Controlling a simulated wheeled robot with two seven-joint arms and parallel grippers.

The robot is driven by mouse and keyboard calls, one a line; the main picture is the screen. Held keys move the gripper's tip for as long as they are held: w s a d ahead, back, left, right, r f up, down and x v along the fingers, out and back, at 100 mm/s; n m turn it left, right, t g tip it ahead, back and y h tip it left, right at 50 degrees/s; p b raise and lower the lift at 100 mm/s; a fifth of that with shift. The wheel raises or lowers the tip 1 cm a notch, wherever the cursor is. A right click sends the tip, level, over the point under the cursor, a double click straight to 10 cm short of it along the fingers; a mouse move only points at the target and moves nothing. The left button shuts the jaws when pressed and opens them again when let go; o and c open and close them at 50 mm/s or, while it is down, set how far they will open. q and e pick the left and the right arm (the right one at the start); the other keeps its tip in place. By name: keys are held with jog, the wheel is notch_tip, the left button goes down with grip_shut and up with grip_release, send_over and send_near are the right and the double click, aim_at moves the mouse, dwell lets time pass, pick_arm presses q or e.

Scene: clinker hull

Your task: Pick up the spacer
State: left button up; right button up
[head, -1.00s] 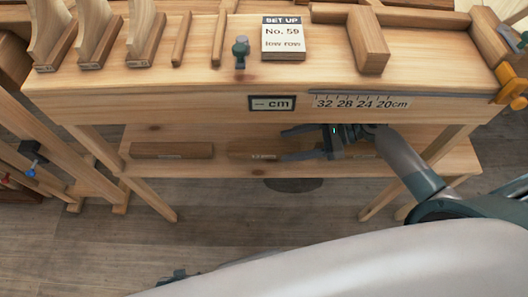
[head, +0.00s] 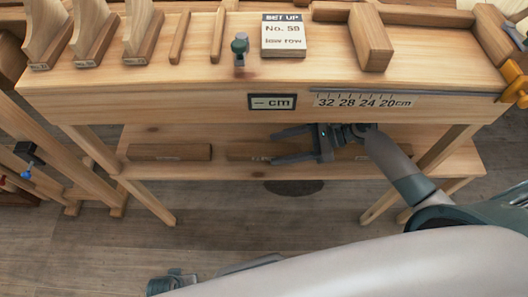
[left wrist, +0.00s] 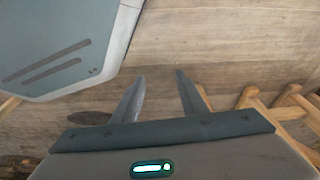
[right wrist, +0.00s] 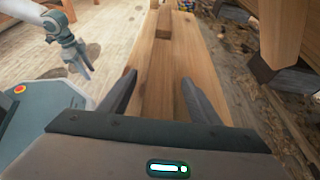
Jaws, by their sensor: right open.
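Long brown wooden blocks with small labels, which look like spacers, lie on the lower shelf (head: 220,172). One block (head: 170,152) is at the left. Another block (head: 250,151) is near the middle, partly hidden by my right gripper (head: 277,147); I cannot read which is the one named. My right gripper is open and empty, its fingers pointing left, close to the middle block. In the right wrist view, a block (right wrist: 163,22) lies farther along the shelf, beyond the open fingers. My left gripper (left wrist: 159,76) is open and empty over the floor.
The bench top (head: 130,80) overhangs the shelf. It carries curved pieces, sticks (head: 218,35), a green-topped clamp (head: 239,48), a "SET UP No. 59 low row" card (head: 283,38) and an L-shaped block (head: 370,40). Bench legs (head: 130,180) stand at both ends.

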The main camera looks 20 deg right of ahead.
aim_at(271, 149)
jog(key=b+x, duration=0.1)
jog(key=x, duration=0.2)
jog(key=shift+b, duration=0.35)
pick_arm(q)
notch_tip(271, 149, up, 6)
jog(key=w, duration=0.1)
jog(key=shift+d, duration=0.2)
pick_arm(e)
jog(key=shift+a, duration=0.2)
jog(key=shift+w, duration=0.1)
jog(key=c, duration=1.3)
